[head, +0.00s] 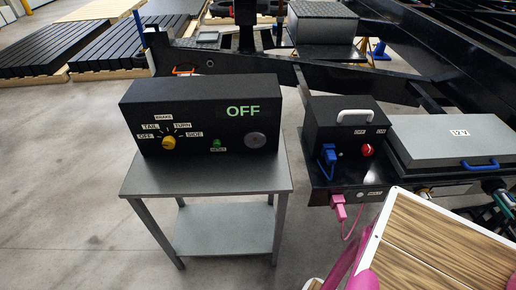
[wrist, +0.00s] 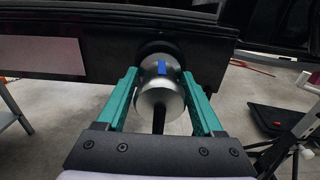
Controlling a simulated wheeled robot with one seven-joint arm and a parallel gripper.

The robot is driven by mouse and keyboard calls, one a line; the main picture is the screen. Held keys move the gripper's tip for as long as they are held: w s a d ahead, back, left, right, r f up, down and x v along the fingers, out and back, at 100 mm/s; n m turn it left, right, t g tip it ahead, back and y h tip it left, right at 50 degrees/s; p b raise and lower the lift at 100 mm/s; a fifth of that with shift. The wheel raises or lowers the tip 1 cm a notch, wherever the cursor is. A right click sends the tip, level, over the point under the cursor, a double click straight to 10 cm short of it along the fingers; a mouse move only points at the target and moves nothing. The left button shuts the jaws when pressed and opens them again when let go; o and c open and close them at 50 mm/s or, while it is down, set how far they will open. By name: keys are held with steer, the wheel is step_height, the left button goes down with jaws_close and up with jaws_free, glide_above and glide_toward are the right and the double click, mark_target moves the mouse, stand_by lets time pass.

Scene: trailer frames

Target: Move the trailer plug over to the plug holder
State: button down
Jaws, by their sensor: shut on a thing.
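The trailer plug (wrist: 160,98) is a silver cylinder with a blue mark on top and a black cable at its near end. It shows in the middle of the wrist view. My gripper (wrist: 160,74) has its teal fingers on either side of the plug and is shut on it. The plug's far end is at a dark round fitting (wrist: 154,48) on a black panel. I cannot tell whether the plug is seated in it or just in front of it. I cannot pick out the plug holder for certain, and my gripper is not clearly visible in the head view.
A black control box (head: 200,115) reading OFF stands on a grey table (head: 215,178). To its right are a smaller black box (head: 345,130) with blue and pink plugs and a grey 12 V case (head: 450,150). The black trailer frame (head: 385,80) lies behind. Floor at left is clear.

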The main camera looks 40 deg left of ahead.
steer(key=shift+w+a, duration=0.3)
steer(key=shift+w, duration=0.1)
jaws_free()
steer(key=v, duration=1)
steer(key=shift+s+d, duration=0.25)
steer(key=shift+s, duration=0.05)
step_height(320, 180, up, 34)
steer(key=n+g, duration=1.1)
steer(key=n, duration=0.2)
glide_above(513, 210)
steer(key=a, duration=0.6)
steer(key=s+a+r+n+h, duration=0.25)
steer(key=s+a+r, duration=0.2)
steer(key=r, duration=0.55)
steer(key=s+a+r+n+h, duration=0.2)
steer(key=s+a+r, duration=0.2)
steer(key=s+r, duration=0.3)
steer(key=s+a+r+n+h, duration=0.35)
steer(key=s+r, duration=0.25)
steer(key=r, duration=0.2)
steer(key=s+a+r+n+t, duration=0.1)
steer(key=s+r+t, duration=0.1)
steer(key=s, duration=0.6)
steer(key=s+a+r+n+t+h, duration=0.1)
steer(key=s+r, duration=0.3)
steer(key=s, duration=0.4)
steer(key=shift+s+a+n+t+h, duration=0.15)
steer(key=shift+a+n+t+h, duration=0.2)
steer(key=shift+t, duration=0.35)
